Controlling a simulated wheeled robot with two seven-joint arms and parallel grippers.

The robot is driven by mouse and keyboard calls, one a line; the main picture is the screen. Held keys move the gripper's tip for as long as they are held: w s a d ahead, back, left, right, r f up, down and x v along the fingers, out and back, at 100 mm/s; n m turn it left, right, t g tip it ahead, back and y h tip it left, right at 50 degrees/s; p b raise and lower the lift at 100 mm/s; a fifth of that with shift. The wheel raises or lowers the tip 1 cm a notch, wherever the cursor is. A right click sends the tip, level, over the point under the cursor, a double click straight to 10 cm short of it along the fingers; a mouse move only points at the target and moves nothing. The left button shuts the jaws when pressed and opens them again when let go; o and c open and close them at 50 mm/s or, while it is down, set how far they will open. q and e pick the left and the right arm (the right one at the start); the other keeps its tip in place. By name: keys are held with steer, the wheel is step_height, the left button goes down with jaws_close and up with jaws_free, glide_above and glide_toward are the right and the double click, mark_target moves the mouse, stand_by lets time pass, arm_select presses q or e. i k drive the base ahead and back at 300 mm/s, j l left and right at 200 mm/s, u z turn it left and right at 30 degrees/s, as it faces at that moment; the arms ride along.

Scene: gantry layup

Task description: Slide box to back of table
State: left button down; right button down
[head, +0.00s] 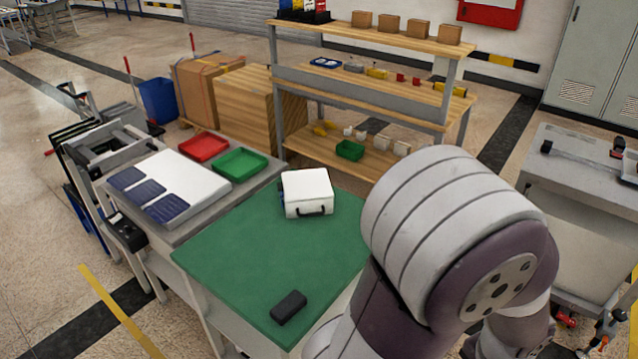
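A white box (307,190) with a dark handle on its front side sits near the back edge of the green-topped table (250,250). A small dark block (288,307) lies near the table's front edge. Which of the two the task means by the box, the picture does not tell. My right arm fills the lower right and hides the table's right side. Neither of my grippers shows in the head view.
A grey bench at the left holds a white panel unit (172,185), a red tray (204,147) and a green tray (240,164). A wooden shelf rack (365,90) stands behind the table. The table's middle is clear.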

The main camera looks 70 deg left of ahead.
mark_target(322, 206)
steer(key=i+j+u, duration=0.15)
steer(key=i+u, duration=0.55)
steer(key=i, duration=0.15)
steer(key=i+u, duration=0.8)
steer(key=i+l+u, duration=0.1)
steer(key=i+u, duration=0.15)
steer(key=u, duration=0.15)
steer(key=i+l+u, duration=0.25)
steer(key=u, duration=0.2)
steer(key=i+u, duration=0.2)
steer(key=u, duration=0.2)
steer(key=i+u, duration=0.25)
steer(key=u, duration=0.2)
steer(key=i+l+u, duration=0.1)
steer(key=u, duration=0.3)
steer(key=i+l+u, duration=0.2)
steer(key=u, duration=0.2)
steer(key=i, duration=0.05)
